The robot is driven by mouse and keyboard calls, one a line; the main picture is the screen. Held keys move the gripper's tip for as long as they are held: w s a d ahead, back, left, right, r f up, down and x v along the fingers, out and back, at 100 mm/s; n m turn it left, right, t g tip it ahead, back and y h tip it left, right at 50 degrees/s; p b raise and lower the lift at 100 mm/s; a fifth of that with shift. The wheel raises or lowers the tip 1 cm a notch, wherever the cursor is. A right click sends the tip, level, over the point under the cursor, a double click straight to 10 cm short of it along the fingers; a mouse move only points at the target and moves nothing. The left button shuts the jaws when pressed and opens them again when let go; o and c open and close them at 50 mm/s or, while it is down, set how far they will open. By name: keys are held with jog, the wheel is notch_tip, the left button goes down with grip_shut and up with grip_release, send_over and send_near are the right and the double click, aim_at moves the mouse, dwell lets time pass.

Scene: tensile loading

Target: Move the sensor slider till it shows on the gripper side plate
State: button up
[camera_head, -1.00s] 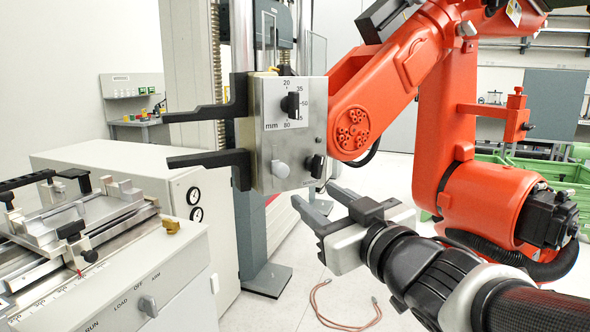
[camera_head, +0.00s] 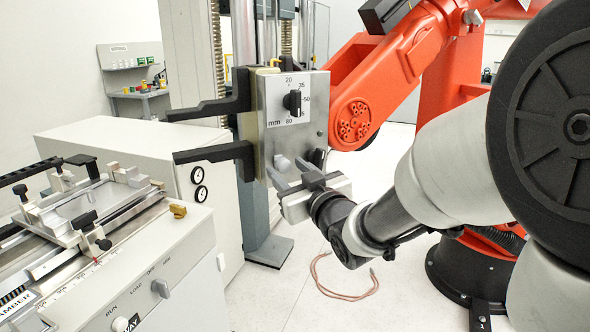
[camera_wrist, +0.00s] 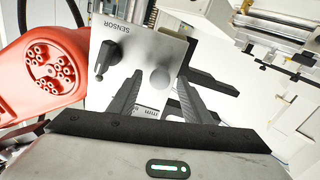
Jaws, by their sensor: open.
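The grey metal side plate (camera_head: 310,128) of the large two-fingered gripper on the orange arm faces me in the head view. It carries a black dial knob (camera_head: 293,101) with an mm scale and a pale round knob (camera_head: 282,163) below. A black slider-like piece (camera_head: 318,158) sits at the lower right. In the wrist view this black piece (camera_wrist: 106,59) lies beside the word SENSOR, left of the round knob (camera_wrist: 160,78). My gripper (camera_head: 285,168) is open; its fingers (camera_wrist: 160,76) point at the plate, one on each side of the round knob. Contact cannot be told.
The plate's two black fingers (camera_head: 212,108) reach left. The orange arm (camera_head: 400,60) stands behind and right. A bench machine with a clamp fixture (camera_head: 90,215) is at the left, before a white cabinet (camera_head: 130,150). A reddish cable (camera_head: 340,292) lies on open floor.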

jog(key=shift+w+a, duration=0.1)
jog(key=shift+w, duration=0.05)
jog(key=shift+c, duration=0.6)
grip_shut()
jog(key=shift+r+b, duration=0.1)
jog(key=shift+b, duration=0.4)
jog(key=shift+r, duration=0.25)
jog(key=shift+o, duration=0.6)
grip_release()
